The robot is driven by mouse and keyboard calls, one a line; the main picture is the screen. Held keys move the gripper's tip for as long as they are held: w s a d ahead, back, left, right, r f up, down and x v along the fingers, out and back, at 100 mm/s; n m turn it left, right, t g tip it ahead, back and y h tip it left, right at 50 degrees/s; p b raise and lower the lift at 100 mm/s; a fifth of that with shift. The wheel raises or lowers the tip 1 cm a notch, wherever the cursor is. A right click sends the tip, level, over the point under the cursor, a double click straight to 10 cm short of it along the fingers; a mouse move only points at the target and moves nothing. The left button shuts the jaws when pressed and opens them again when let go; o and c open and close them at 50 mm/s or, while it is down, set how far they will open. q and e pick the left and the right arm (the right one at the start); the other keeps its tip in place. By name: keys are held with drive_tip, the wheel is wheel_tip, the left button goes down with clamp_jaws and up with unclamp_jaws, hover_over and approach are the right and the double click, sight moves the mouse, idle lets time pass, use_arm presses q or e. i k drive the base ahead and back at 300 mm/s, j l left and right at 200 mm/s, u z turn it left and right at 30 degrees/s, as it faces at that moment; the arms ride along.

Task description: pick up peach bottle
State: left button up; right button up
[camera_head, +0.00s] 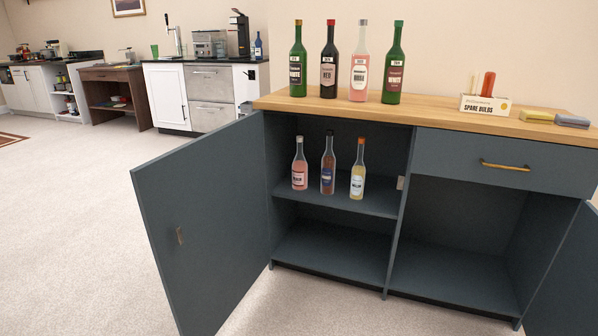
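Three small bottles stand upright on the inner shelf of the open left cabinet section: a pink one (299,171) on the left, a dark reddish-brown one (328,170) in the middle and a yellow one (357,176) on the right. The pink one looks the most peach-coloured, but its label is too small to read. A larger bottle of pink rosé (359,66) stands on the wooden counter above. Neither of my grippers is in view.
The left door (205,225) stands wide open toward me; the right door (570,280) is also open. Green (297,66), dark (329,68) and another green bottle (394,68) share the counter (435,112) with a "spare bulbs" box (484,106). The lower compartments are empty. Carpet at left is clear.

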sight(300, 166)
drive_tip(key=i+u, duration=0.15)
drive_tip(key=u, duration=0.2)
drive_tip(key=i+l+u, duration=0.1)
drive_tip(key=u, duration=0.3)
drive_tip(key=i+l+u, duration=0.1)
drive_tip(key=u, duration=0.25)
drive_tip(key=l, duration=0.1)
